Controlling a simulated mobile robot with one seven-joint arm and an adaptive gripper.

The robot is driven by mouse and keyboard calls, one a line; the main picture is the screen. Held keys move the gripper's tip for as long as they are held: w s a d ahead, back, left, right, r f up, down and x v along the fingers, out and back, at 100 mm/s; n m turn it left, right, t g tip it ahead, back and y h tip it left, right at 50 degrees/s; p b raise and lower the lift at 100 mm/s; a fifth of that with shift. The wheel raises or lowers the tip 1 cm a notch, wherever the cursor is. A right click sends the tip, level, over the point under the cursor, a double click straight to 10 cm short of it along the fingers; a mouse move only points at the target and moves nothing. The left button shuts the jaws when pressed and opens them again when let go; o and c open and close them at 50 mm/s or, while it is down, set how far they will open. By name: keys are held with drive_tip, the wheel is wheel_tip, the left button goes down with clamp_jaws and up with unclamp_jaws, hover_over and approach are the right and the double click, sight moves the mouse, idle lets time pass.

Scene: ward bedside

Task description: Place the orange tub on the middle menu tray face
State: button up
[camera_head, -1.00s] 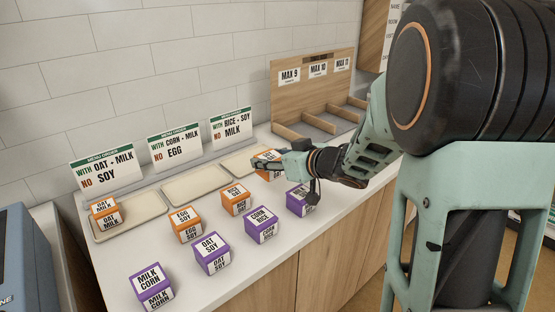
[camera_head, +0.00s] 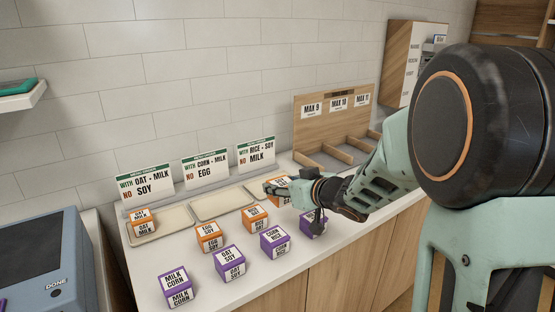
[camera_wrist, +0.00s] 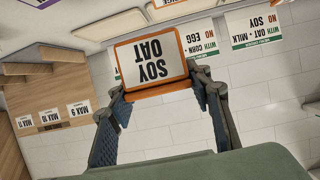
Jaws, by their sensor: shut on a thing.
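My gripper (camera_head: 277,190) is shut on an orange tub (camera_head: 281,180), near the right tray. In the wrist view the tub (camera_wrist: 152,62) sits between the fingers of my gripper (camera_wrist: 157,86), its white label reading OAT and SOY upside down. The middle menu tray face (camera_head: 221,206) is beige and bare, below the card (camera_head: 206,168) reading with corn and milk, no egg. It lies left of my gripper. The right tray (camera_head: 262,187) is partly hidden by my gripper. The left tray (camera_head: 166,226) holds an orange OAT MILK tub (camera_head: 143,221).
Two orange tubs, EGG SOY (camera_head: 209,237) and another (camera_head: 255,217), stand before the trays. Purple tubs (camera_head: 230,263) line the counter's front. A wooden divided rack (camera_head: 333,127) stands at the back right. A blue-grey machine (camera_head: 45,262) is at the left.

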drive_tip(key=d+r+p, duration=0.1)
drive_tip(key=d+r+m+h+p, duration=0.1)
drive_tip(key=r, duration=0.1)
drive_tip(key=d+r+m+t+h+p, duration=0.1)
drive_tip(key=r+p, duration=0.1)
drive_tip(key=shift+w+d, duration=0.15)
drive_tip(key=shift+w, duration=0.05)
drive_tip(key=s+d+r+m+h+p, duration=0.2)
drive_tip(key=d+r+m+h+p, duration=0.15)
drive_tip(key=d+p, duration=0.2)
wheel_tip(320, 180, down, 7)
drive_tip(key=s+d+t+h, duration=0.1)
drive_tip(key=s, duration=0.1)
drive_tip(key=shift+d+r, duration=0.15)
drive_tip(key=shift+d, duration=0.1)
drive_tip(key=shift+s+a+m, duration=0.1)
drive_tip(key=shift+m, duration=0.15)
